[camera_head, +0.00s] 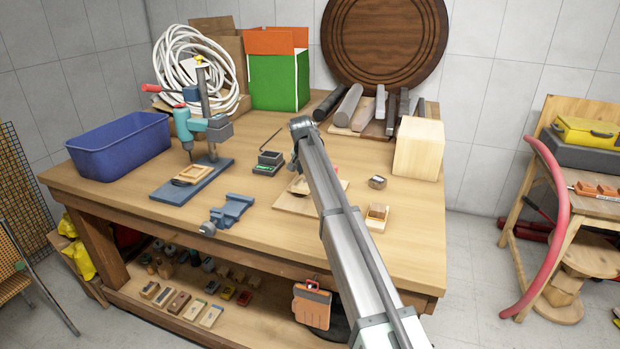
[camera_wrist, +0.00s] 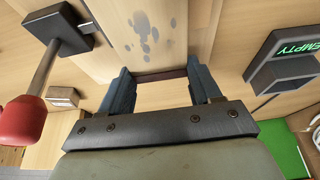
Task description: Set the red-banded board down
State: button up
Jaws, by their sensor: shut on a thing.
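In the wrist view, my gripper (camera_wrist: 160,74) has its two blue-grey fingers closed on the end of a pale wooden board (camera_wrist: 180,40). The board has grey spots on its face and a dark reddish-brown band (camera_wrist: 160,75) across the end between the fingers. Its far end runs out of the picture. In the head view, my arm hides the gripper and most of what it holds. A flat light board (camera_head: 292,204) shows on the bench beside the arm; I cannot tell whether it is the held one. Contact between the held board and the bench cannot be told.
A small device with a green display (camera_head: 268,162) stands left of the arm; its "EMPTY" display (camera_wrist: 299,46) shows in the wrist view. A vise (camera_head: 230,212), drill stand (camera_head: 190,180), pale wooden cube (camera_head: 418,149) and small block box (camera_head: 377,217) surround the area.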

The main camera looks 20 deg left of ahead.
jog(key=shift+f, duration=1.3)
jog(key=shift+f, duration=0.15)
jog(key=o, duration=1.2)
jog(key=shift+c, duration=0.2)
jog(key=v, duration=1.2)
